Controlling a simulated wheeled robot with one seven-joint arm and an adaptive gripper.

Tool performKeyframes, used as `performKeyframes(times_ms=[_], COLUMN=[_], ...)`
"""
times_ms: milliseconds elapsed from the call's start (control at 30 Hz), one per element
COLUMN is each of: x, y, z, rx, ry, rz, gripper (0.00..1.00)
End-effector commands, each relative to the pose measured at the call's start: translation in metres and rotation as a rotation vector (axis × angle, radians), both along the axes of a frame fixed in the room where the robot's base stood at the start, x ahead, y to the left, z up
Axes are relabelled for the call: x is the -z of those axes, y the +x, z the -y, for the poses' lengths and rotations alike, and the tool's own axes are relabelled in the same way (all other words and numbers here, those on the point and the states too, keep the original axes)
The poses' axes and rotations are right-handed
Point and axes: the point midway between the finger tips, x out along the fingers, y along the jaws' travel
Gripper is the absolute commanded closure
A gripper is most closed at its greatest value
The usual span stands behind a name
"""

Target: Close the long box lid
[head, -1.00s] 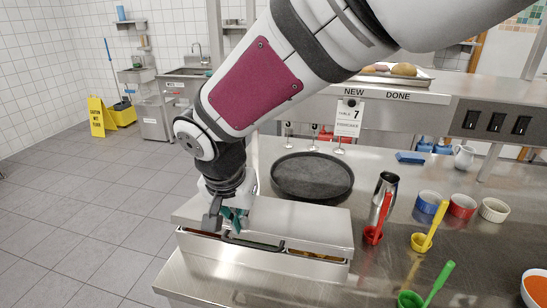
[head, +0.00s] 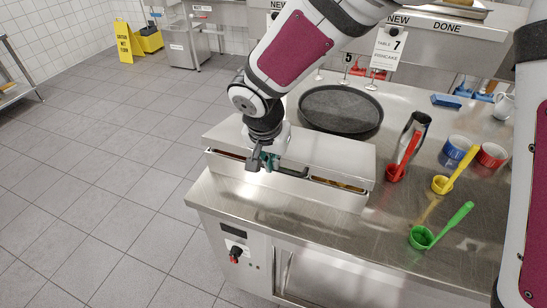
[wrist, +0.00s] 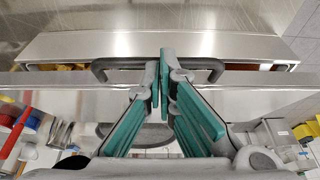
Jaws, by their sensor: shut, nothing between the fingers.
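The long box (head: 318,191) is a steel bin at the counter's front edge. Its flat steel lid (head: 330,150) lies low over it, with a narrow gap along the front where some contents show. A dark bar handle (head: 292,173) runs along the lid's front edge; in the wrist view the handle (wrist: 98,68) passes around the fingertips. My gripper (head: 262,163) is shut and empty at the lid's front edge, left of the middle, close to the handle. The teal fingers (wrist: 164,72) meet at the tips in the wrist view; I cannot tell whether they touch the lid.
A round dark pan (head: 341,110) sits behind the box. Blue and red bowls (head: 490,155) are farther right. Open tiled floor (head: 110,170) lies left of the counter.

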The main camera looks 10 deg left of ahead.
Motion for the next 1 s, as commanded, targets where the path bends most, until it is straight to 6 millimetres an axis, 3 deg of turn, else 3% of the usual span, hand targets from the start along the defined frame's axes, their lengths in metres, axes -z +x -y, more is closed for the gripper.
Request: performKeyframes(times_ms=[500,1000], x=[0.064,0.079], y=[-0.01,-0.016], z=[-0.003,-0.001], rx=[-0.003,0.001], ry=[-0.001,-0.004], rz=[0.0,-0.006], gripper=[1.0,1.0])
